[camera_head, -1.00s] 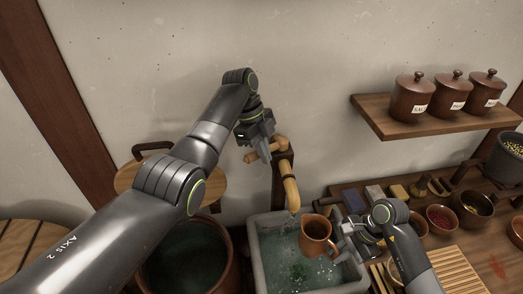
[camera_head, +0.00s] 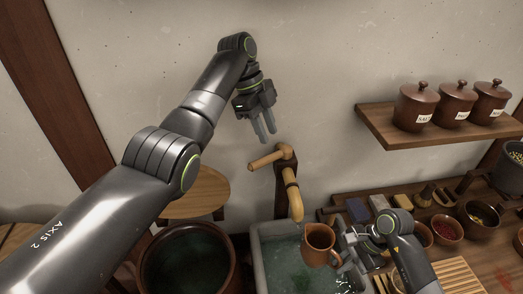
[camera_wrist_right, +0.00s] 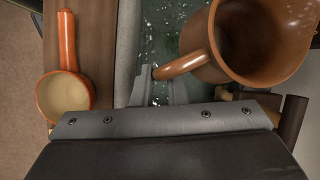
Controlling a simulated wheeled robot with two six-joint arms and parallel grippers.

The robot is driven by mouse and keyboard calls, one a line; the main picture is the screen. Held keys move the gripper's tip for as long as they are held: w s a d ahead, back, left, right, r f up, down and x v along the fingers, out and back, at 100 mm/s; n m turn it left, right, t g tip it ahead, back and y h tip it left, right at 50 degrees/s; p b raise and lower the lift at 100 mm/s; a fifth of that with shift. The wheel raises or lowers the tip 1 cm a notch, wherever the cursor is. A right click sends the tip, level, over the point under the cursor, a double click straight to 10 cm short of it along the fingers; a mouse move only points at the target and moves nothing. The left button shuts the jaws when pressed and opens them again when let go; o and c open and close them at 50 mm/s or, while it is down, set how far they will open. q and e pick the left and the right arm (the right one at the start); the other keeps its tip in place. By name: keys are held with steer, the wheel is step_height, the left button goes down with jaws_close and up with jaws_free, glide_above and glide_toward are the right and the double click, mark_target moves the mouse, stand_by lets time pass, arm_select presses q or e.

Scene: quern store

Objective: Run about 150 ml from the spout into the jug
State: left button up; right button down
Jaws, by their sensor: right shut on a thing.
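The brown clay jug (camera_head: 319,246) is held roughly upright over the stone basin (camera_head: 261,262). My right gripper (camera_head: 343,243) is shut on its handle, which also shows in the right wrist view (camera_wrist_right: 180,65). The curved tan spout (camera_head: 294,200) comes down from a dark post, its tip close to the jug's rim at the upper left. I cannot make out a stream or the level in the jug. The wooden tap lever (camera_head: 265,160) points left from the post top. My left gripper (camera_head: 265,138) is open and empty just above the lever, apart from it.
Water stands in the basin. A large round tub (camera_head: 232,272) is to its left. The counter at right holds bowls (camera_head: 447,228), blocks and a slatted rack (camera_head: 459,270). Lidded jars (camera_head: 416,107) stand on a wall shelf. An orange-handled ladle (camera_wrist_right: 67,85) lies beside the basin.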

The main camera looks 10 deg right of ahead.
mark_target(251, 165)
arm_select(q)
steer(key=shift+o, duration=1.1)
steer(key=shift+w+f+n+h, duration=0.3)
steer(key=shift+w+f, duration=0.05)
steer(key=shift+f, duration=0.05)
steer(key=shift+w+a+f+n+t+h, duration=0.2)
steer(key=shift+w+f+n+t+h, duration=0.45)
steer(key=shift+n+t, duration=0.2)
steer(key=shift+w+a+f+n+t+h, duration=0.15)
steer(key=shift+f+n+t+h, duration=0.05)
steer(key=shift+n+t+h, duration=0.15)
steer(key=s+a+f+n+t+h, duration=0.5)
steer(key=s+a+n+t, duration=0.3)
steer(key=a, duration=0.3)
steer(key=shift+n+g, duration=0.3)
steer(key=shift+n, duration=0.1)
steer(key=x, duration=1.1)
steer(key=shift+w+d+f, duration=0.15)
steer(key=shift+d, duration=0.15)
